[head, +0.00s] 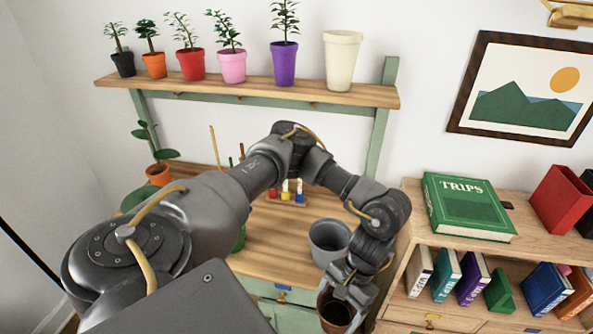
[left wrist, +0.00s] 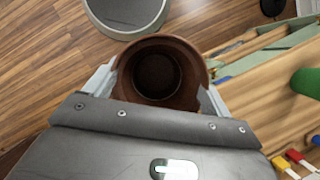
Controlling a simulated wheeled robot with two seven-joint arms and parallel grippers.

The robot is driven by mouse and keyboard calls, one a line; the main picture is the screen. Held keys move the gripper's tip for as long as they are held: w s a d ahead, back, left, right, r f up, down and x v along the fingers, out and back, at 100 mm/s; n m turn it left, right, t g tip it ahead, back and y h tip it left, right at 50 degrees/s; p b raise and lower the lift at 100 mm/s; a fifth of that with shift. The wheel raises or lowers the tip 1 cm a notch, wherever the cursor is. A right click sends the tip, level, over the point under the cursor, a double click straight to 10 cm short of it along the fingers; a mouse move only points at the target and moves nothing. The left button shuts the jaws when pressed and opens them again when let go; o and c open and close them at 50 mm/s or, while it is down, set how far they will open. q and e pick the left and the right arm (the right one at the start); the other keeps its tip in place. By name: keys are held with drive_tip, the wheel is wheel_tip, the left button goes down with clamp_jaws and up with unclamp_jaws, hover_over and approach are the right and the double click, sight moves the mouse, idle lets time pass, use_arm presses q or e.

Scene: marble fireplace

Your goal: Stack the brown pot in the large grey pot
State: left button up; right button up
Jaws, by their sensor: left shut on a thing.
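The brown pot (head: 335,312) is held upright or nearly so by my left gripper (head: 346,292), near the bench's front right. In the left wrist view, the brown pot (left wrist: 178,48) sits between the two fingers of my left gripper (left wrist: 158,88), its round opening facing the camera. The large grey pot (head: 330,240) stands upright on the wooden bench, behind the brown pot and apart from it. Its opening looks empty, though its lower right is close to my arm. My right gripper is not in view.
A bookshelf (head: 415,300) with books stands close on the right. Small coloured items (head: 286,192) sit on the bench (head: 275,262) behind the grey pot. A potted plant (head: 158,172) stands at the left. An upper shelf (head: 250,90) holds several pots.

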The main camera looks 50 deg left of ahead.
use_arm(q)
drive_tip(key=shift+a, duration=0.1)
drive_tip(key=w+m+y+b, duration=0.1)
drive_tip(key=m, duration=0.2)
drive_tip(key=w+r+m+t+y+b, duration=0.1)
drive_tip(key=w+m, duration=0.1)
drive_tip(key=m, duration=0.2)
drive_tip(key=w+r+m+y+b, duration=0.1)
drive_tip(key=w+m, duration=0.1)
drive_tip(key=m, duration=0.1)
drive_tip(key=shift+w+r+m+t+y, duration=0.1)
drive_tip(key=shift+m+t+y, duration=0.3)
drive_tip(key=w+a+r+m+t+h+b, duration=0.2)
drive_tip(key=w+r+m+t+h+b, duration=0.25)
drive_tip(key=m, duration=1.35)
drive_tip(key=w+a+r+m+t+h+b, duration=0.2)
drive_tip(key=w+r+m, duration=0.5)
drive_tip(key=m, duration=1.1)
drive_tip(key=s+a+f+g, duration=0.1)
drive_tip(key=a+f, duration=1.1)
drive_tip(key=a, duration=0.1)
drive_tip(key=shift+s+a+f+h+b, duration=0.15)
drive_tip(key=shift+h+b, duration=0.15)
drive_tip(key=shift+h, duration=0.15)
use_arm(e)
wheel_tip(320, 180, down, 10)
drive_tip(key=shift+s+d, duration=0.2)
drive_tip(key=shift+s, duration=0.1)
